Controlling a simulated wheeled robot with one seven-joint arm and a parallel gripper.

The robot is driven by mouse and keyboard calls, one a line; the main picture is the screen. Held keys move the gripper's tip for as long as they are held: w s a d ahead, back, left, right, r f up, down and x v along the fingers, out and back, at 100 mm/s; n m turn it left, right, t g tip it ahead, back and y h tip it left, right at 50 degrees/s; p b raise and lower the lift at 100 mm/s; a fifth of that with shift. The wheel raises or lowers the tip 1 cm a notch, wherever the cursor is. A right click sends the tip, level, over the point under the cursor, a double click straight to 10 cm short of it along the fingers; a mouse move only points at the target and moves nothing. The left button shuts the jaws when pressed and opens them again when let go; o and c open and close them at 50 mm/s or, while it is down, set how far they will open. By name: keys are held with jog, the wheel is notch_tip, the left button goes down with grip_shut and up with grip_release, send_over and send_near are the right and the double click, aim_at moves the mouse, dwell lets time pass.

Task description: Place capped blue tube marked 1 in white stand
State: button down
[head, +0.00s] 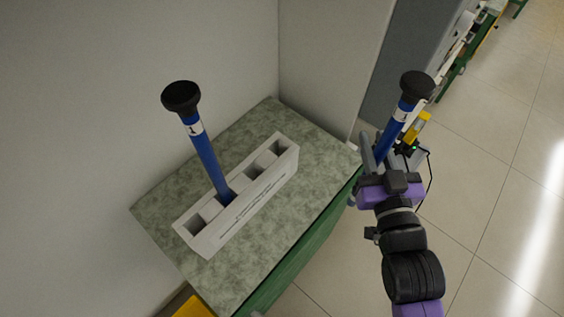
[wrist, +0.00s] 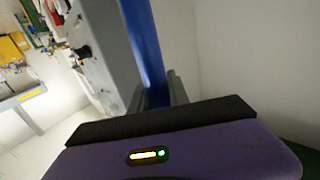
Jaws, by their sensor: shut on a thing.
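The white stand (head: 250,210) is a long block with a row of square holes on a green-topped table. One blue tube (head: 205,160) with a black cap and a white label reading 1 stands in one of its holes, leaning slightly. My gripper (head: 380,158) is off the table's right edge, shut on a second blue tube (head: 388,135).
The table (head: 160,210) stands against pale walls in a corner. Its top is bare around the stand. A yellow object (head: 190,306) shows below its front-left corner. Open tiled floor (head: 500,200) lies to the right, with cluttered benches (head: 470,45) farther back.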

jog(key=s+a+r+n+y, duration=0.1)
jog(key=s+a+r, duration=0.1)
jog(key=r, duration=0.4)
jog(key=s+a+r+y, duration=0.1)
jog(key=s+a+r, duration=0.1)
jog(key=r, duration=0.5)
jog(key=w+a+b, duration=0.8)
jog(key=w+a, duration=0.4)
jog(key=a, duration=0.3)
notch_tip(320, 180, down, 12)
jog(key=a, duration=0.1)
jog(key=shift+r+p, duration=0.2)
jog(key=shift+p, duration=0.1)
jog(key=shift+w+f, duration=0.1)
jog(key=shift+f, duration=0.15)
jog(key=c, duration=1.3)
grip_release()
jog(key=shift+o, duration=0.2)
jog(key=shift+r, duration=0.2)
